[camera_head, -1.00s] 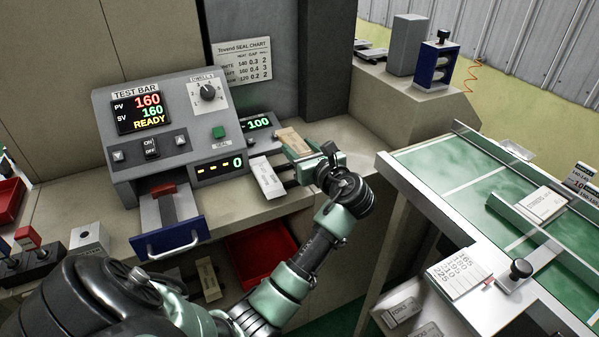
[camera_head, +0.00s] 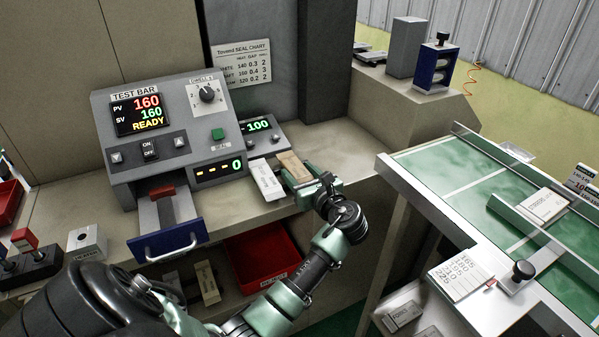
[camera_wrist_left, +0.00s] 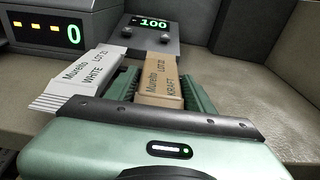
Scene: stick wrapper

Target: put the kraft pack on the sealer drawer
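The kraft pack (camera_head: 293,165), a brown box, is between the fingers of my left gripper (camera_head: 308,183), near the counter's front edge. In the left wrist view the kraft pack (camera_wrist_left: 161,80) points away from me with a green finger along each side; my left gripper (camera_wrist_left: 160,92) looks shut on it. Whether its underside touches the counter is unclear. The white pack (camera_head: 267,180) lies just left of it. The sealer drawer (camera_head: 167,240), with a blue front and handle, is pulled out below the sealer at the left. My right gripper is out of view.
The sealer (camera_head: 165,125) reads 160 and READY. A small unit showing 100 (camera_head: 262,135) stands behind the packs. A red bin (camera_head: 262,255) sits below the counter. The counter (camera_head: 350,150) right of the packs is clear. A green-topped table (camera_head: 440,170) stands at right.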

